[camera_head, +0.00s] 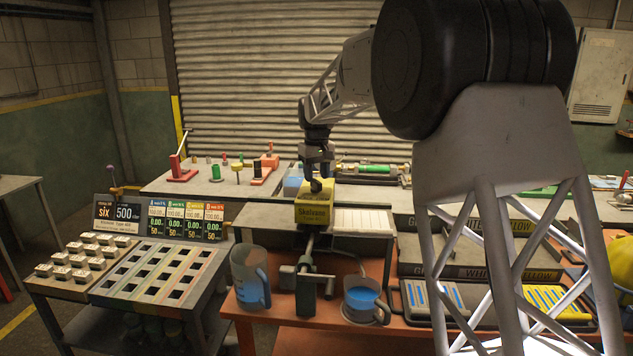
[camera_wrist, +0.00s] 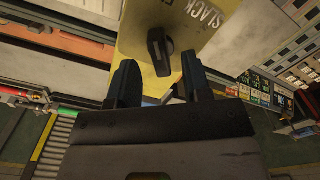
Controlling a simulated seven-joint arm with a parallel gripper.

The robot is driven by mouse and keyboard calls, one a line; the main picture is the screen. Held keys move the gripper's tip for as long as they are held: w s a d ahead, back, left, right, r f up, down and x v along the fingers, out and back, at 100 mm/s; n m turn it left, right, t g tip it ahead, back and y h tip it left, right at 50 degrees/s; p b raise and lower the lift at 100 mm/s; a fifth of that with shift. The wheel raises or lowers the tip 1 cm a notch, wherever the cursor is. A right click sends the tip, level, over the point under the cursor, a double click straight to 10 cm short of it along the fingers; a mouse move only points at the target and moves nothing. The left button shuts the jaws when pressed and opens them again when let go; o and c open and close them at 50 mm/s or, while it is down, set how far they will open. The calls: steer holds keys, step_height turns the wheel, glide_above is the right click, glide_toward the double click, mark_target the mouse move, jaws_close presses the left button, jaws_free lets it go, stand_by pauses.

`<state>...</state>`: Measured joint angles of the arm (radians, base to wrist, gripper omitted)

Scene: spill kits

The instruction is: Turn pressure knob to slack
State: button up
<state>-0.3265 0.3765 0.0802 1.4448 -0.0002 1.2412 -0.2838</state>
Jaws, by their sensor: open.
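A yellow box (camera_head: 315,212) with dark lettering stands on the bench in the middle of the head view. A dark pressure knob (camera_head: 316,187) sits on its top. In the wrist view the knob (camera_wrist: 158,48) is a dark elongated shape on the yellow face (camera_wrist: 135,45). A pale label reading SLACK (camera_wrist: 210,17) lies to its upper right; other lettering is cut off. My gripper (camera_head: 317,166) is above the box, pointing down. In the wrist view my gripper (camera_wrist: 157,62) is open, its fingers either side of the knob's near end. I cannot tell whether they touch it.
Price cards (camera_head: 187,219) and a slotted tray (camera_head: 155,276) are to the left.

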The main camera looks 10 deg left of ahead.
steer(key=shift+f, duration=1.2)
jaws_close()
